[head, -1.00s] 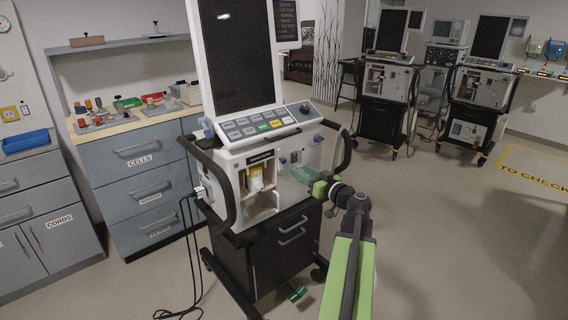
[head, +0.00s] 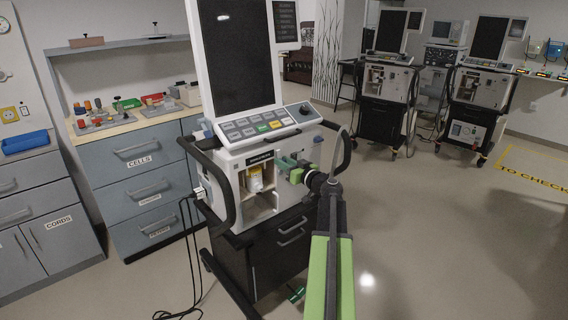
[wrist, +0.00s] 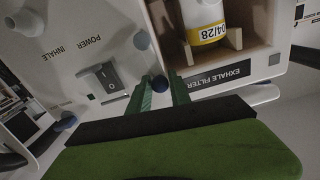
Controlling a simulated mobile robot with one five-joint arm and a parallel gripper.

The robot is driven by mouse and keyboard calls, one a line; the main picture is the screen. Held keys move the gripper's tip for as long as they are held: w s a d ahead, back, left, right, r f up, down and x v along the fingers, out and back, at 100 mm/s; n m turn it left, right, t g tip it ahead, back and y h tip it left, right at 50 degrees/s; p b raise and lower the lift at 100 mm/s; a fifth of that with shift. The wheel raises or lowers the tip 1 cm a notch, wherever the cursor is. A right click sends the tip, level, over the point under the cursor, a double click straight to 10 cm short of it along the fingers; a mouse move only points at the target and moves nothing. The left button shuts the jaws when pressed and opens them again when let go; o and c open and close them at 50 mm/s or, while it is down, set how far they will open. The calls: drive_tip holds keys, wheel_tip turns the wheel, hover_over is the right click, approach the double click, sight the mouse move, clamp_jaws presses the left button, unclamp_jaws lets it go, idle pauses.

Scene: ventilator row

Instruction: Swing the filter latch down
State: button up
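The ventilator (head: 262,152) stands in front of me. Its open filter bay (head: 262,203) holds a white canister (head: 255,182) with a yellow label, which reads 04/28 in the wrist view (wrist: 208,34). The wrist view is upside down and shows the "EXHALE FILTER" strip (wrist: 217,78) beside the bay. My gripper (head: 288,167) is just right of the bay in the head view. Its fingers (wrist: 160,88) are apart; contact with the knob is unclear. The latch's arm is hidden.
Black side handles (head: 222,190) flank the ventilator. A drawer cabinet (head: 150,185) stands left; other ventilators (head: 388,85) stand behind right. The floor to the right is clear.

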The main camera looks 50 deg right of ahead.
clamp_jaws()
idle(1.1)
